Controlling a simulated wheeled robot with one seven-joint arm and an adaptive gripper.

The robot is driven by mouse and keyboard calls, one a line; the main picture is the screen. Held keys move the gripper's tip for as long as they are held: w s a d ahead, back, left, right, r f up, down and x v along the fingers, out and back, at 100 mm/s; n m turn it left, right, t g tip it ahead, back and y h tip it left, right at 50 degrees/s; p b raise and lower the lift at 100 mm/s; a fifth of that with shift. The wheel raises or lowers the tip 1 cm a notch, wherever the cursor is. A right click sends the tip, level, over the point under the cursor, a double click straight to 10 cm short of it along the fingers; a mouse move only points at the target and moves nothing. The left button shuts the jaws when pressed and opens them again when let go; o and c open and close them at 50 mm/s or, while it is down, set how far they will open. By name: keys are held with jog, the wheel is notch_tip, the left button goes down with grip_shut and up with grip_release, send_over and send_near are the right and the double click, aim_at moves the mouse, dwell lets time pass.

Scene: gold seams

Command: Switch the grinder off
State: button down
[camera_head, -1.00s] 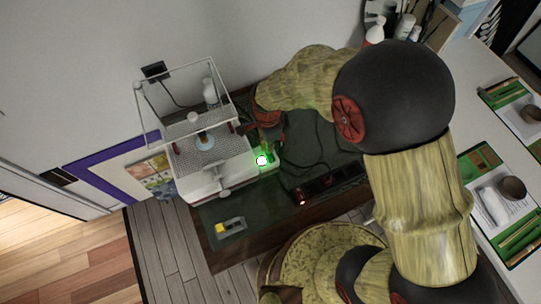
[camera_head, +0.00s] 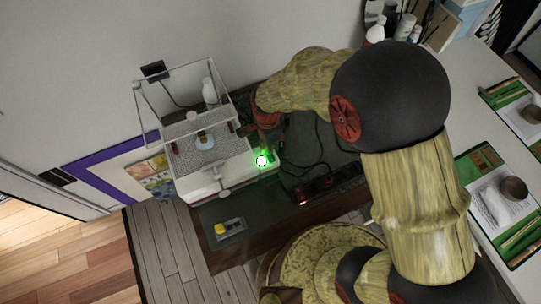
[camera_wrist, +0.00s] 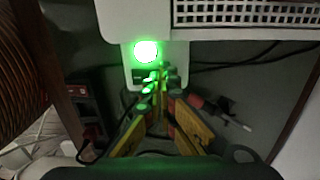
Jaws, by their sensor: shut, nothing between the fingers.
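The grinder (camera_head: 225,184) is a white machine with a perforated top and a clear framed cover, at the left end of a dark bench. A round green light (camera_head: 262,160) glows at its right front corner. In the wrist view the green light (camera_wrist: 146,50) sits on a white panel of the grinder (camera_wrist: 130,18), with a small dark switch (camera_wrist: 139,75) just below it. My gripper (camera_wrist: 161,78) is shut and empty, its yellow-and-grey fingertips just right of the switch, lit green. Whether they touch it I cannot tell. In the head view my gripper (camera_head: 266,150) is beside the light.
A black power strip (camera_head: 325,187) with a red glow lies on the bench to the right, with loose dark cables. A small grey box with a yellow button (camera_head: 222,229) sits at the front left. A white desk (camera_head: 462,125) stands on the right.

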dwell(0.3)
jog(key=shift+r+p, duration=0.6)
dwell(0.4)
